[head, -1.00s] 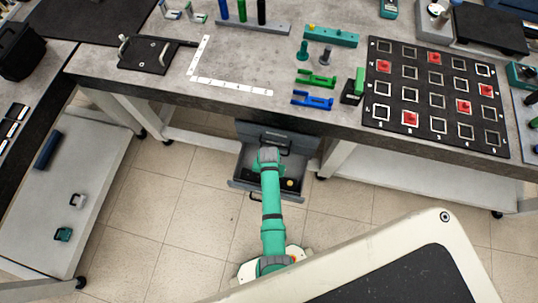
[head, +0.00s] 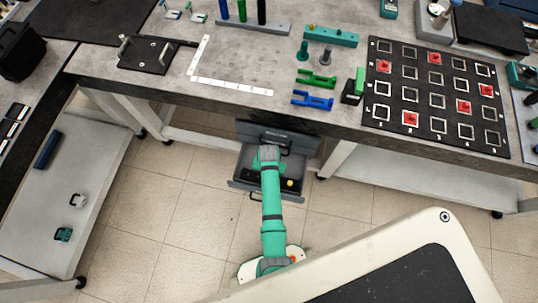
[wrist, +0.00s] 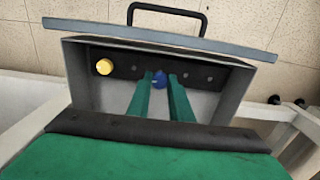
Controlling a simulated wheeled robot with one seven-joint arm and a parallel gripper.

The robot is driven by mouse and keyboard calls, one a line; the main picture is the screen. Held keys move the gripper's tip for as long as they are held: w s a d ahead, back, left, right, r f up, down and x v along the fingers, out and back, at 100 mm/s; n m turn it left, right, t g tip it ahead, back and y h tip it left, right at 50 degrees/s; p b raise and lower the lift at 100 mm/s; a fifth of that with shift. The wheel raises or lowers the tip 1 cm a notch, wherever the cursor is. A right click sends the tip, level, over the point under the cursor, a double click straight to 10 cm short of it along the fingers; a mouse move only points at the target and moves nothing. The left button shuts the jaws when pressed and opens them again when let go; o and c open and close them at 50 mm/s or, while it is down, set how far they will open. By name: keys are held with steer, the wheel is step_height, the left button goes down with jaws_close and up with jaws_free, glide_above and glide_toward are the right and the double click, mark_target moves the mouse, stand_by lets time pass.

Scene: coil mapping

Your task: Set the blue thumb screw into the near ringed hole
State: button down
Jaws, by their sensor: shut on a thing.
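The blue thumb screw (wrist: 159,80) shows in the wrist view between the two green fingertips of my gripper (wrist: 160,75), which is shut on it. The screw is over a black strip (wrist: 205,73) with several small dark holes inside the open drawer (wrist: 84,88). I cannot tell whether the screw's shank is in a hole, and I cannot make out any ring around a hole. A yellow thumb screw (wrist: 104,67) stands at the strip's left end. In the head view my arm reaches into the drawer (head: 240,178) and hides the blue screw and my fingers.
The drawer's side walls and front panel (wrist: 165,38), with a black handle (wrist: 165,10), surround my gripper closely. In the head view the worktop (head: 235,65) overhangs behind the drawer. Open tiled floor (head: 180,200) lies left of my arm.

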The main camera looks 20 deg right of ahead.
steer(key=shift+w+r, duration=0.1)
steer(key=shift+r, duration=0.1)
stand_by(0.3)
steer(key=shift+r, duration=1.6)
